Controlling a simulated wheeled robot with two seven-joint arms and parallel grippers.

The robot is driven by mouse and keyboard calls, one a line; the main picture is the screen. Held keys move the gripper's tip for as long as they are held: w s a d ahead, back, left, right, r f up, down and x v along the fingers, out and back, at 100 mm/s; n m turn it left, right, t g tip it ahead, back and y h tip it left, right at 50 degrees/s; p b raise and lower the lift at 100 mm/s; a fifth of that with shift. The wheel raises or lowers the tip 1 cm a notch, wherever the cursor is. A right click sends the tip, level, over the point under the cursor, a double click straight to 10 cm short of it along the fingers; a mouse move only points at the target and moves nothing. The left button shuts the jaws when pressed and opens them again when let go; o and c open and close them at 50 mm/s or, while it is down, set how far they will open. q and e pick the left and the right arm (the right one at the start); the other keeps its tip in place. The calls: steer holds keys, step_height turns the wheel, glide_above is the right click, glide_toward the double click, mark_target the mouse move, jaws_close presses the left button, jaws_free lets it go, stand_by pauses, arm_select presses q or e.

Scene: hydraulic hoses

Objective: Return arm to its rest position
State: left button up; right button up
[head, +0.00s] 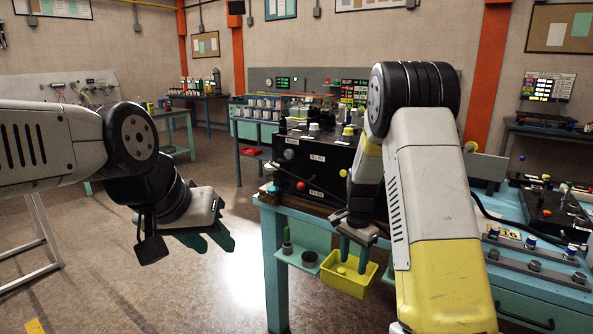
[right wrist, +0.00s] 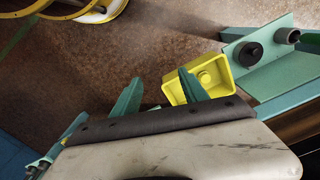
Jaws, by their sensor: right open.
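My right arm reaches down over the right workbench. Its gripper (head: 355,262) has green fingers pointing down, just above the yellow bin (head: 347,285). In the right wrist view this gripper (right wrist: 158,82) is open, its fingers apart with nothing between them. The bin (right wrist: 175,94) lies beyond the right finger there, with a round yellow piece (right wrist: 206,77) inside. My left gripper (head: 219,245) hangs over open floor at the left, with its green fingers apart and empty. No hose is seen in either gripper.
The teal workbench (head: 274,240) carries a black machine (head: 318,165) with coloured knobs. A control panel (head: 550,205) stands right of my right arm.

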steer(key=s+a+r+n+t+y, duration=0.1)
steer(key=s+r+n, duration=0.1)
steer(key=s+r, duration=0.5)
steer(key=s+a+r+n+t+y, duration=0.1)
steer(key=s+r+n+t, duration=0.15)
steer(key=r, duration=0.85)
steer(key=s+r+n+t, duration=0.1)
steer(key=s+r+n, duration=0.2)
steer(key=s, duration=0.5)
steer(key=s+r+n+t, duration=0.1)
steer(key=s+r+n, duration=0.2)
steer(key=s, duration=0.5)
steer(key=shift+s+a+r, duration=0.15)
steer(key=shift+s+r, duration=0.1)
steer(key=shift+r, duration=0.05)
steer(key=shift+t, duration=0.25)
